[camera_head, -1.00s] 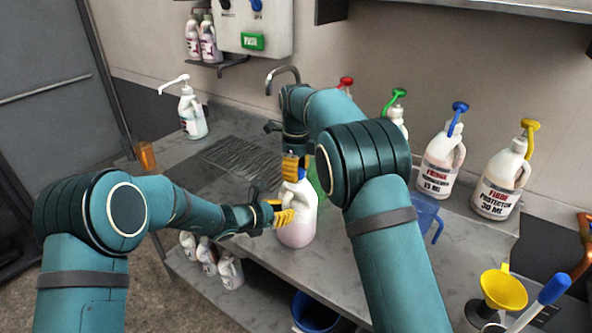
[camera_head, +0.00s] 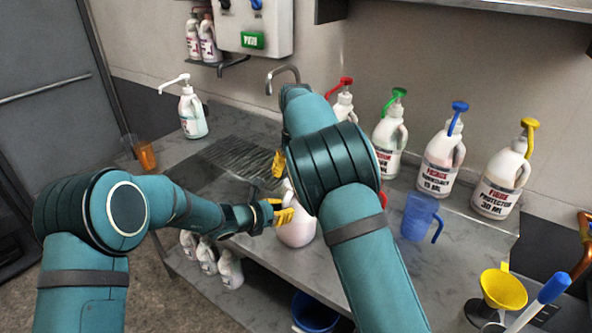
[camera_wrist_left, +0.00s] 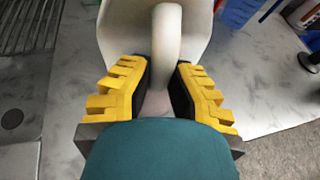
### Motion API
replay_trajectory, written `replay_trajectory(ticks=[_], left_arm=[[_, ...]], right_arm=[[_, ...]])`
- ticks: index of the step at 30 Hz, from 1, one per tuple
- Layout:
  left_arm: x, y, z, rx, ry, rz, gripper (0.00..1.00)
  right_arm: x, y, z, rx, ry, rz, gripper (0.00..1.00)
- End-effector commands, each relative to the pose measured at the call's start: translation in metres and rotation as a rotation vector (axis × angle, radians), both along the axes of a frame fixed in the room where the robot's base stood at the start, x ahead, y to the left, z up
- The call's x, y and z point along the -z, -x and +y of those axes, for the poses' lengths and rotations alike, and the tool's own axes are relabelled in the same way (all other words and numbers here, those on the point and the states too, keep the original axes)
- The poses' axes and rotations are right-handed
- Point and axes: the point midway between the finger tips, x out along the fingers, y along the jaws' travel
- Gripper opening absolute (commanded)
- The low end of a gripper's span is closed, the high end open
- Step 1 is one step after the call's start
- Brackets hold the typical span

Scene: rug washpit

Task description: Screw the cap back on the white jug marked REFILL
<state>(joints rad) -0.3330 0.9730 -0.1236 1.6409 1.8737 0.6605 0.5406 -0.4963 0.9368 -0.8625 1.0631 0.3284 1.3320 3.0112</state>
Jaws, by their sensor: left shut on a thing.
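A white jug (camera_head: 298,232) with a pinkish lower part stands at the front of the steel counter. No REFILL marking shows from here, and its top is hidden behind my right arm. My left gripper (camera_head: 280,213) is shut on it from the left. In the left wrist view, the yellow-padded fingers of the left gripper (camera_wrist_left: 166,85) close around the looped handle (camera_wrist_left: 166,45) of the white jug. My right gripper (camera_head: 279,163) shows only a yellow finger beside the right arm, near the jug's top. Its jaws are hidden. I cannot see a cap.
A blue measuring jug (camera_head: 418,216) stands to the right. Several pump jugs line the wall, including a blue-topped one (camera_head: 440,165) and a yellow-topped one (camera_head: 500,185). A yellow funnel (camera_head: 503,290) is at front right. An orange cup (camera_head: 146,155) stands at the left.

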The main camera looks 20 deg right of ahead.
Motion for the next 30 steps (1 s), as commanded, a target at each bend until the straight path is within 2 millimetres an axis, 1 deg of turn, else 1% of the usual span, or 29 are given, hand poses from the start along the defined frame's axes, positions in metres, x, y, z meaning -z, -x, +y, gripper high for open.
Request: replay_trajectory(ticks=[1, 8, 11, 15, 19, 22, 29, 30], left_arm=[[0.002, 0.001, 0.0, 0.001, -0.003, 0.003, 0.0], [0.002, 0.001, 0.0, 0.001, -0.003, 0.003, 0.0], [0.002, 0.001, 0.0, 0.001, -0.003, 0.003, 0.0], [0.003, 0.001, 0.0, 0.002, -0.002, 0.004, 0.0], [0.003, 0.001, 0.0, 0.002, -0.002, 0.004, 0.0], [0.003, 0.002, 0.0, 0.002, -0.003, 0.004, 0.0], [0.003, 0.002, 0.0, 0.002, -0.003, 0.004, 0.0], [0.003, 0.002, 0.0, 0.002, -0.003, 0.004, 0.0]], right_arm=[[0.0, 0.0, 0.0, 0.0, 0.0, -0.001, 0.73], [-0.002, 0.0, -0.001, -0.001, 0.001, -0.002, 0.73], [-0.011, -0.001, -0.001, -0.001, 0.002, -0.005, 0.73], [-0.03, -0.001, -0.001, -0.001, 0.002, -0.005, 0.73], [-0.042, -0.001, -0.001, -0.001, 0.002, -0.004, 0.73], [-0.045, 0.0, -0.001, -0.001, 0.001, -0.002, 0.73], [-0.045, 0.0, -0.001, -0.001, 0.001, -0.002, 0.74], [-0.045, 0.0, -0.001, -0.002, 0.001, -0.002, 0.72]])
